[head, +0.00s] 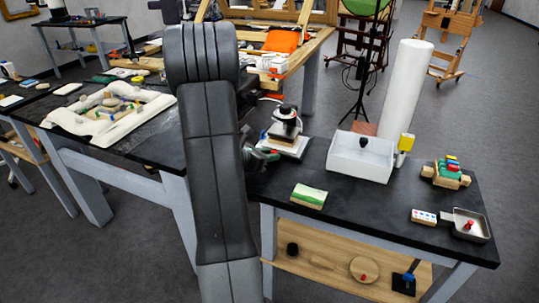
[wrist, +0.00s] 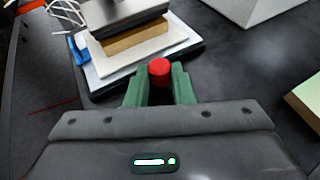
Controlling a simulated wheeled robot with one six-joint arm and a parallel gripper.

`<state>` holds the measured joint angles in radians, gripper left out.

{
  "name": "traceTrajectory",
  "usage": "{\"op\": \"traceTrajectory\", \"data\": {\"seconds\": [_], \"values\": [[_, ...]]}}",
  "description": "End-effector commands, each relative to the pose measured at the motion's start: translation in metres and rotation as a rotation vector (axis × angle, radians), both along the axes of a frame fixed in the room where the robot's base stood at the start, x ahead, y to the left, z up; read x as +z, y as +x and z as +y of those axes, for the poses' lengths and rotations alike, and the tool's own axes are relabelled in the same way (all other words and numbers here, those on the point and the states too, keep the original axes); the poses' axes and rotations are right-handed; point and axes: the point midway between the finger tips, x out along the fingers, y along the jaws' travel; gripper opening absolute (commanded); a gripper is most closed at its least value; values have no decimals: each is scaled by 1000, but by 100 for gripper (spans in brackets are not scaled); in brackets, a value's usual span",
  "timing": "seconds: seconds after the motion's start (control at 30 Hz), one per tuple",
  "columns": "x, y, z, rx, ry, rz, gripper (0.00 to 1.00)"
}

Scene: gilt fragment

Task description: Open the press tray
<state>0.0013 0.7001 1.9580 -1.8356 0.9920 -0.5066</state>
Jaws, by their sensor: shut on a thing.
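The press (head: 286,124) stands on the dark table in the head view, just right of my arm. The wrist view shows its grey top block (wrist: 124,14), a wooden block under it, and a white plate on a dark tray (wrist: 100,96). A red knob (wrist: 159,71) sits at the tray's near edge. My gripper (wrist: 159,82) is shut on the red knob, with a green finger on each side of it. In the head view my gripper (head: 268,154) is small and partly hidden behind my arm. How far the tray is out cannot be told.
A white open box (head: 362,158) stands right of the press, with a white roll behind it. A green-and-white block (head: 309,196) lies near the table's front edge. A small metal pan (head: 468,226) is at the right corner. Bare tabletop lies between them.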

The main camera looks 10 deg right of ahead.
Motion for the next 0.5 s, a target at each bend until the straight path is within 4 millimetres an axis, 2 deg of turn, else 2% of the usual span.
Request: {"op": "traceTrajectory", "data": {"seconds": [0.3,0.5], "values": [[-2,-56,41,7,1,1,0],[-1,-75,52,4,0,0,0]]}}
